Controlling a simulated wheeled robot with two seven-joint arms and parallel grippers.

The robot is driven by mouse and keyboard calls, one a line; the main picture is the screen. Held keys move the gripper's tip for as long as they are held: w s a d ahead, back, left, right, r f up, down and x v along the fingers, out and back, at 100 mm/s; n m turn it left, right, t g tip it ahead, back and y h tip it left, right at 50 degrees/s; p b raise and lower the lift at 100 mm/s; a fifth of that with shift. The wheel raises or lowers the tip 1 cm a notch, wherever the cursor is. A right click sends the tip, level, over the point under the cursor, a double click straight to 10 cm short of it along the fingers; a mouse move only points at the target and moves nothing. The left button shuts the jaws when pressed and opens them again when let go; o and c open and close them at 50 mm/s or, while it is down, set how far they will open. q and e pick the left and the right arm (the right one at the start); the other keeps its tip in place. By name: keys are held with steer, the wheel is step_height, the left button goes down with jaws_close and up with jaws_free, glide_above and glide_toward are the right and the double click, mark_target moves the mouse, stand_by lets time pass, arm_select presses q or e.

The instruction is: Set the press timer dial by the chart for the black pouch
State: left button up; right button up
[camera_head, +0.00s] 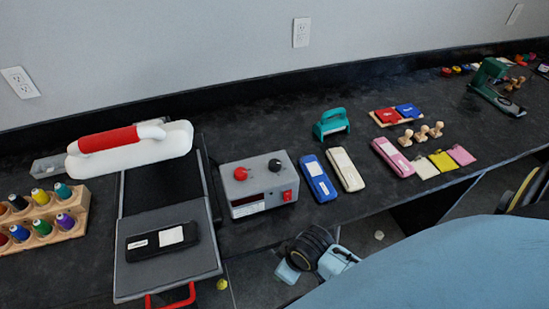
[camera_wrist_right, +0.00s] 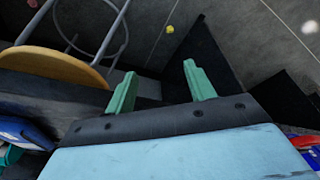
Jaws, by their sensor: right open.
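The grey press control box (camera_head: 262,187) stands on the dark bench right of the press. On its top are a red knob (camera_head: 240,173) and a black knob (camera_head: 275,165); its front has a red switch (camera_head: 287,196) and a pale label too small to read. The black pouch (camera_head: 148,252), with white patches, lies flat on the grey lower plate of the press (camera_head: 135,279). I cannot make out a chart. My right gripper (camera_wrist_right: 157,76) is open and empty, with its green fingers apart over the floor. My left gripper is not in view.
A blue pouch (camera_head: 318,180) and a cream pouch (camera_head: 345,169) lie right of the box, and a teal-handled tool (camera_head: 331,123) behind them. Thread spools fill a wooden rack (camera_head: 75,230) at the left. A stool (camera_wrist_right: 55,63) stands near my right gripper.

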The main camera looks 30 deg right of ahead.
steer(key=w+a+r+n, duration=0.2)
steer(key=w+r+n, duration=0.1)
steer(key=r, duration=0.7)
steer(key=n+g+h, duration=0.1)
steer(key=n+g, duration=0.2)
steer(key=n, duration=1.6)
glide_toward(275, 163)
step_height(275, 163, down, 9)
steer(key=shift+a+r, duration=0.1)
steer(key=shift+r, duration=0.1)
